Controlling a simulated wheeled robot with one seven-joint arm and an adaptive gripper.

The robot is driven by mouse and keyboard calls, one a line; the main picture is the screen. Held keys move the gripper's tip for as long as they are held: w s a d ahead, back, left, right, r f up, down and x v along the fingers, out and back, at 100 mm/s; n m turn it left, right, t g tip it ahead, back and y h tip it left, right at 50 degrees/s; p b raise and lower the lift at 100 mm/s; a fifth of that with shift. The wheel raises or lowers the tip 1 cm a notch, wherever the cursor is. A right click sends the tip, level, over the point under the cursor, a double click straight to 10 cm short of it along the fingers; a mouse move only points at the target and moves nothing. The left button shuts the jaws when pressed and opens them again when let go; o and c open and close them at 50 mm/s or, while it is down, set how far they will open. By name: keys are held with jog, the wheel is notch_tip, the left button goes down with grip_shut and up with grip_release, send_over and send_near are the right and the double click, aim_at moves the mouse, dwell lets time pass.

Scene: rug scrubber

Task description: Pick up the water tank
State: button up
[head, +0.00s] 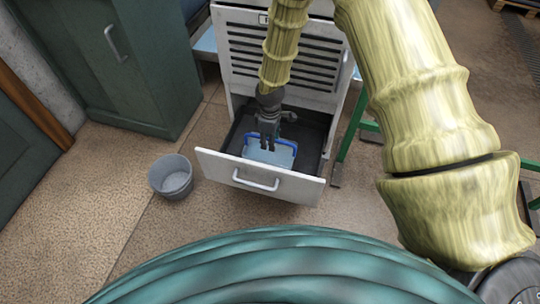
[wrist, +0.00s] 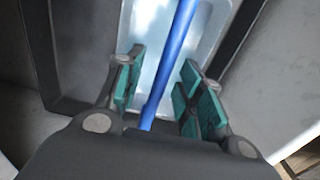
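The water tank (head: 268,157) is a light blue translucent container with a blue handle (head: 301,150), lying in an open drawer (head: 232,139). In the wrist view the pale tank (wrist: 212,45) lies below, and its blue handle (wrist: 170,70) runs between my fingers. My gripper (head: 268,146) points down into the drawer over the tank. In the wrist view my gripper (wrist: 165,95) is open, with teal pads on both sides of the handle and gaps beside it. In the head view my gripper hides part of the handle.
The drawer's white front (head: 262,179) has a metal handle and stands out from the white slatted cabinet (head: 285,50). A grey bucket (head: 172,178) stands on the floor to the left. A green cabinet (head: 125,60) stands at the upper left. A green frame (head: 349,140) stands right of the drawer.

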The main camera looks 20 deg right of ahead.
jog(key=shift+c, duration=0.3)
grip_shut()
dwell(0.3)
